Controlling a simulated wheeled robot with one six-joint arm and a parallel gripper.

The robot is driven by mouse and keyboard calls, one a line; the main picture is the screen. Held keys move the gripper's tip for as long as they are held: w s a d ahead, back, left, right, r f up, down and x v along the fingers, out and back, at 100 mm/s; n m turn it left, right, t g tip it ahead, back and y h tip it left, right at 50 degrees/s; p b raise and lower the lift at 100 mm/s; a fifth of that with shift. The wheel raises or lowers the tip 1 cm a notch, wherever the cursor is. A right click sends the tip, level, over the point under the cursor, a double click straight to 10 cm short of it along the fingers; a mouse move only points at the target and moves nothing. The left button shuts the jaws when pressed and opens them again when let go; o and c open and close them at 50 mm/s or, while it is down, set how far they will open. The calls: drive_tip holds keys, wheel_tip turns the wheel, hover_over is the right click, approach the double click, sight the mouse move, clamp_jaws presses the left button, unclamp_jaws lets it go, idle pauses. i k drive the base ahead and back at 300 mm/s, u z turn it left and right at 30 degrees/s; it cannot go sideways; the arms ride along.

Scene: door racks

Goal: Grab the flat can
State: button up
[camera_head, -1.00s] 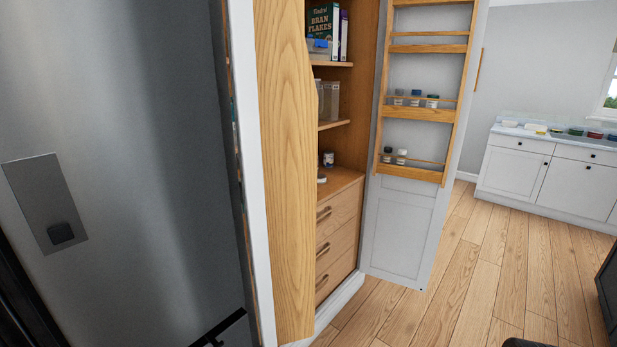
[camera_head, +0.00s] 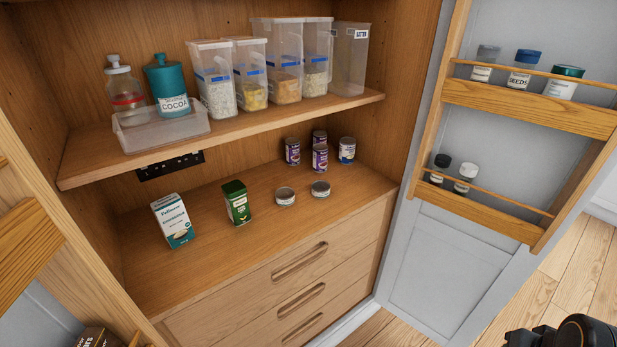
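Two flat, low cans stand on the wooden counter of the cupboard, above the drawers. One flat can (camera_head: 285,197) is left of the other flat can (camera_head: 320,189), which is a little nearer the tall cans. A dark part, apparently of my arm, shows at the bottom right corner, far from the cans. No gripper fingers can be made out.
Several taller cans (camera_head: 320,158) stand behind and right. A green box (camera_head: 236,203) and a white-teal box (camera_head: 173,221) stand left. A shelf (camera_head: 240,132) with containers hangs above. The open door with racks (camera_head: 530,107) is at right. The counter front is clear.

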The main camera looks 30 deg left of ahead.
sight(284, 195)
drive_tip(key=i, duration=0.2)
drive_tip(key=u, duration=2.05)
drive_tip(key=i, duration=0.65)
drive_tip(key=u, duration=1)
